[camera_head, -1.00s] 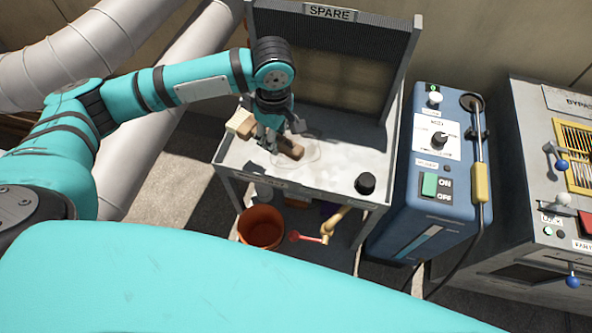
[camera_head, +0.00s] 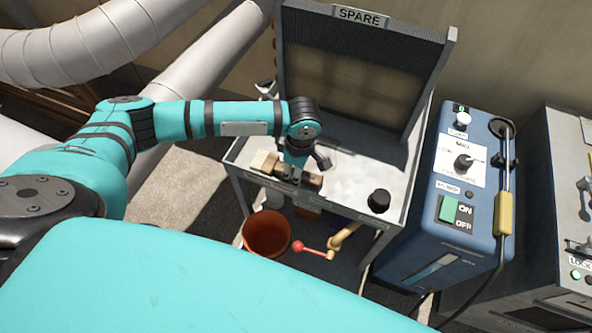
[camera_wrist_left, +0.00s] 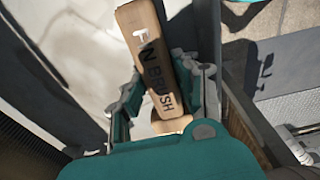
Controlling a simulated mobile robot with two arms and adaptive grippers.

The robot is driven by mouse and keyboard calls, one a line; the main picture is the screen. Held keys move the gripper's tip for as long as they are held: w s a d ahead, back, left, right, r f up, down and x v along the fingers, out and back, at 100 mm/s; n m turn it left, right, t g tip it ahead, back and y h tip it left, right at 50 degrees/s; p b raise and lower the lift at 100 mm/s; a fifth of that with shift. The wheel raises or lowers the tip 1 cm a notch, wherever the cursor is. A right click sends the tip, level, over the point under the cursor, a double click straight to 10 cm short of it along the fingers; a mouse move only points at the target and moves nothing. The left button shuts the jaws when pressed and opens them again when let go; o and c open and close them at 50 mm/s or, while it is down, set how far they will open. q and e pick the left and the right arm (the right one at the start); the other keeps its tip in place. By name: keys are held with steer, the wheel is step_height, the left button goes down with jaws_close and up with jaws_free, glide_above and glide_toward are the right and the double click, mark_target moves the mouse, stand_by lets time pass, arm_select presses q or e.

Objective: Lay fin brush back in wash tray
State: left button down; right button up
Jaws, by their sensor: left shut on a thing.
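The fin brush is a brown wooden block (camera_head: 311,181) with a pale end (camera_head: 262,161) on the left in the head view. Its lettered top (camera_wrist_left: 152,65) shows in the left wrist view. My left gripper (camera_head: 292,175) is shut across its middle, which the fingers partly hide; the fingers (camera_wrist_left: 158,95) also show in the wrist view. The brush is over the left front of the pale, wet-looking tray top (camera_head: 345,178), close to its front edge. I cannot tell whether it touches the tray. My right gripper is not in view.
A black knob-like piece (camera_head: 379,201) stands at the tray's front right. The SPARE fin panel (camera_head: 355,75) rises behind. Below are an orange bucket (camera_head: 267,235) and a red-handled tap (camera_head: 315,249). A blue machine (camera_head: 455,205) stands right of the tray.

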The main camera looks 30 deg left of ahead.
arm_select(q)
steer(key=shift+f, duration=0.15)
steer(key=c, duration=1.2)
jaws_free()
steer(key=shift+c, duration=0.2)
step_height(320, 180, up, 12)
steer(key=p, duration=0.1)
steer(key=shift+d+p, duration=0.35)
steer(key=shift+d, duration=0.1)
steer(key=shift+s, duration=0.1)
